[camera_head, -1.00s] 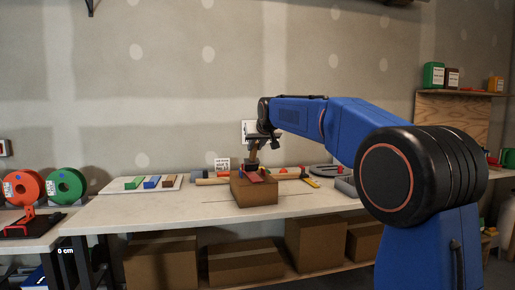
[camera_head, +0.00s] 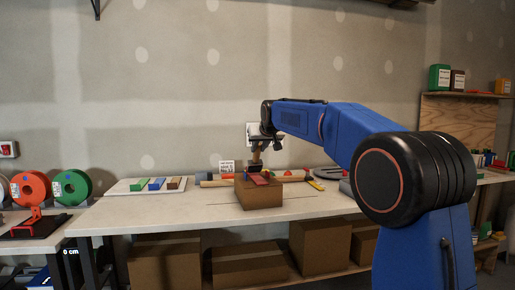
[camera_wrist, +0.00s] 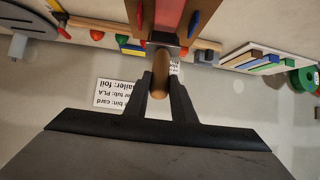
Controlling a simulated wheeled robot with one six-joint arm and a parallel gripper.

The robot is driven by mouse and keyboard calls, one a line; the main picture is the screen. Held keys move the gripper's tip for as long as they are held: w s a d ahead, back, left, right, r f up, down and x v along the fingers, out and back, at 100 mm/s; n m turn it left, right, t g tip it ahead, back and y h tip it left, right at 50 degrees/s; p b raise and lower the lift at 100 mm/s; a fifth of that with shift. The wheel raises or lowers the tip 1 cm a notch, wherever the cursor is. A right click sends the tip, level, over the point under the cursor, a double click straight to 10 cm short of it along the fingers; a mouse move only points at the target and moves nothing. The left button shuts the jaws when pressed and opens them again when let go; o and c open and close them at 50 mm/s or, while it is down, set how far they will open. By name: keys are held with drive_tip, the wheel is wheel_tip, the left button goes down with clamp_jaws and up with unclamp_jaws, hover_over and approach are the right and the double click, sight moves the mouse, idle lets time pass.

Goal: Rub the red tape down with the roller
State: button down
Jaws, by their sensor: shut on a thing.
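My gripper (camera_wrist: 161,88) is shut on the wooden handle of the roller (camera_wrist: 160,75). In the head view the gripper (camera_head: 256,160) is above the back left part of a brown cardboard box (camera_head: 262,197) on the workbench. The red tape (camera_head: 259,180) lies on the box top; it also shows as a red strip in the wrist view (camera_wrist: 169,14). The roller's head is at the near end of that strip in the wrist view. I cannot tell whether it touches the tape.
A white tray (camera_head: 120,191) with green, blue and brown blocks sits left on the bench (camera_head: 150,214). A hammer-like tool (camera_head: 315,185) lies right of the box, and a small label card (camera_head: 227,166) stands behind. Bare bench lies left of the box.

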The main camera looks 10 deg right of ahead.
drive_tip(key=s, duration=1.1)
drive_tip(key=shift+s+d, duration=0.4)
drive_tip(key=shift+f, duration=0.65)
idle(1.1)
